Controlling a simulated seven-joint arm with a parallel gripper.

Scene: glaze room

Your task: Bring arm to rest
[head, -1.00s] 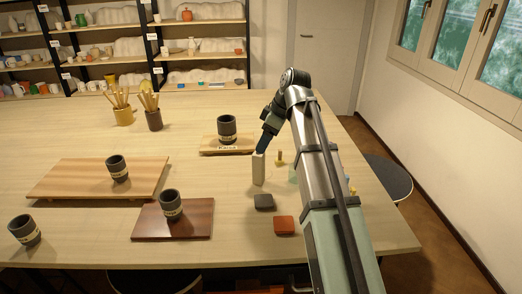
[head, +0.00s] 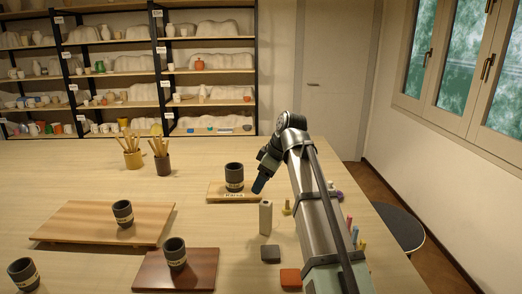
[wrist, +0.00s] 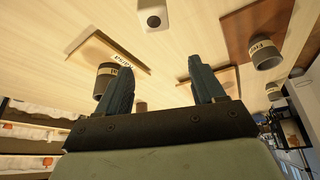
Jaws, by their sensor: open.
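My gripper (head: 258,187) is in the middle of the head view, angled down beside the dark cup (head: 234,177) on a small labelled board (head: 218,197). In the wrist view my gripper (wrist: 160,75) shows two fingers well apart, with nothing between them. A pale upright block (head: 265,217) stands just in front of the fingertips in the head view, and it also shows in the wrist view (wrist: 153,12). My gripper appears apart from both block and cup.
A wide light board (head: 75,222) and a dark red-brown board (head: 150,272) each bear a dark cup. Another cup (head: 23,274) stands front left. A grey piece (head: 270,253) and an orange piece (head: 290,278) lie near my arm. The back of the table is clear beside the brush pots (head: 162,164).

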